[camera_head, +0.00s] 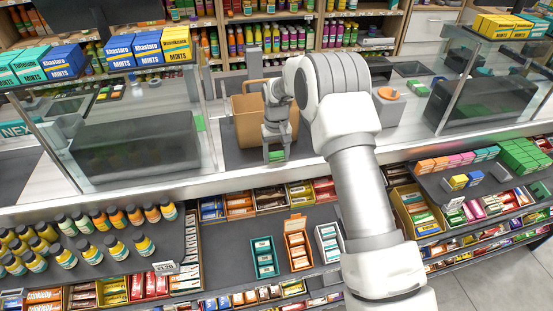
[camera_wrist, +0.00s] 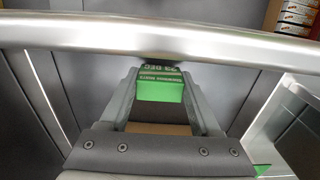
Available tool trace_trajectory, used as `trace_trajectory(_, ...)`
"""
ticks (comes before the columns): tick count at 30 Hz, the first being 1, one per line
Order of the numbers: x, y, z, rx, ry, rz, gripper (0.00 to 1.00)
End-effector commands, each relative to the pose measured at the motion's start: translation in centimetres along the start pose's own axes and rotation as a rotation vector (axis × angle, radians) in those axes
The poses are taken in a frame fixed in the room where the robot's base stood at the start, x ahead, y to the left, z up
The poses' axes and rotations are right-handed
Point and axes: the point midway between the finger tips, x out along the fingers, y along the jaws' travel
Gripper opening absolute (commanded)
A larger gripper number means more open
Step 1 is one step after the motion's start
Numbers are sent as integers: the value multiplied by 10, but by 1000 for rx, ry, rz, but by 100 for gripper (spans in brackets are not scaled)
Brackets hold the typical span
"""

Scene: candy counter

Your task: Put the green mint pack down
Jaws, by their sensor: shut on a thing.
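The green mint pack (camera_wrist: 160,88) is a small bright green box with a dark green printed face. It also shows in the head view (camera_head: 276,156). My gripper (camera_head: 276,150) is shut on it, with one finger on each side, as the wrist view (camera_wrist: 162,92) shows. The gripper points down at the counter (camera_head: 236,158), close behind its front edge. I cannot tell whether the pack touches the counter surface. A brown paper bag (camera_head: 246,118) stands on the counter just behind and left of my gripper.
Glass screens (camera_head: 208,125) stand left and right of the opening. A metal rail (camera_wrist: 160,33) crosses the wrist view close to the pack. Below the counter, a shelf (camera_head: 225,252) holds several candy boxes. Mint boxes (camera_head: 148,48) sit on the left glass top.

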Motion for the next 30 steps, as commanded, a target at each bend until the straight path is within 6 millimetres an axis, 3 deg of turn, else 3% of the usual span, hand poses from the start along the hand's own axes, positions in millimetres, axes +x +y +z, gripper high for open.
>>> trace_trajectory(3,12,0,0,0,0,0,11)
trace_trajectory(13,16,0,0,0,0,0,11)
trace_trajectory(14,16,0,0,0,1,0,66)
trace_trajectory(18,15,0,0,0,0,0,91)
trace_trajectory(30,9,0,0,0,1,0,94)
